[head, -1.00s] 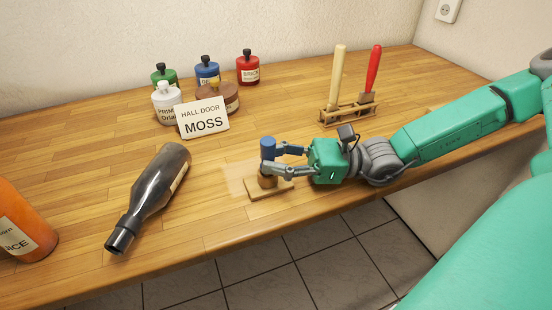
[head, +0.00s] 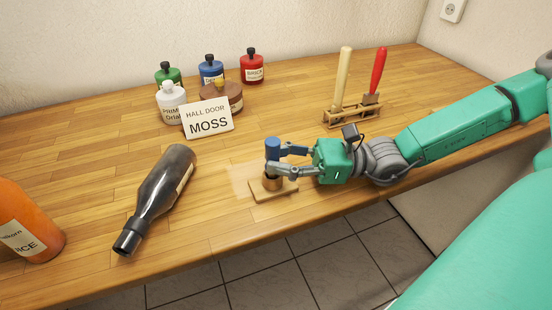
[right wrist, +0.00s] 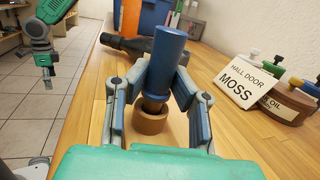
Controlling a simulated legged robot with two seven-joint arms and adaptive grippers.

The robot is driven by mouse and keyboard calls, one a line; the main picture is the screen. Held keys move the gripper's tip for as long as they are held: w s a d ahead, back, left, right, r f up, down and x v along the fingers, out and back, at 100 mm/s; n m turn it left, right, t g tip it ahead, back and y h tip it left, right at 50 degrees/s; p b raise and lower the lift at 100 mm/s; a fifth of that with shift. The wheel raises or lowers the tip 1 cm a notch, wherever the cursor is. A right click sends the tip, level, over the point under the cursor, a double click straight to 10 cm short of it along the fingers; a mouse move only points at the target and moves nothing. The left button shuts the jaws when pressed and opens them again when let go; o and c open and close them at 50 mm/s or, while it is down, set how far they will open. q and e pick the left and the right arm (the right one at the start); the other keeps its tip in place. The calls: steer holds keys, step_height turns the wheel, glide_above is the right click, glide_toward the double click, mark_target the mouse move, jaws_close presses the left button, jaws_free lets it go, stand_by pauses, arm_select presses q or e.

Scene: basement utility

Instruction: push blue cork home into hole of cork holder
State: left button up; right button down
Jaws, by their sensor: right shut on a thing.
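The blue cork (head: 272,148) stands nearly upright above the round brown cork holder (head: 272,183), which sits on a small flat wooden base (head: 285,190). My right gripper (head: 273,161) is shut on the cork from the right. In the right wrist view the cork (right wrist: 165,58) is between the two fingers, slightly tilted in the picture. Its narrower dark lower end meets the ring-shaped holder (right wrist: 150,122); how deep it sits in the hole is hidden. My left gripper (right wrist: 42,62) shows small at the upper left of that view, away from the cork.
A dark bottle (head: 158,195) lies left of the holder, and an orange bottle (head: 28,225) is at the far left. A MOSS sign (head: 207,119) and several paint bottles stand behind. A tool rack (head: 352,112) is behind my right arm. The table's front edge is close.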

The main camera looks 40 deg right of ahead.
steer(key=shift+d, duration=0.1)
stand_by(0.6)
steer(key=shift+f, duration=0.1)
steer(key=shift+f+b, duration=0.4)
steer(key=shift+b, duration=0.15)
steer(key=shift+s+f+b, duration=0.35)
steer(key=shift+f+b, duration=0.2)
steer(key=shift+f, duration=0.05)
steer(key=shift+r, duration=0.15)
steer(key=shift+w+r+p, duration=0.45)
steer(key=shift+r+p, duration=0.25)
steer(key=shift+p, duration=0.2)
steer(key=shift+s+a+r, duration=0.1)
steer(key=shift+a+r, duration=0.15)
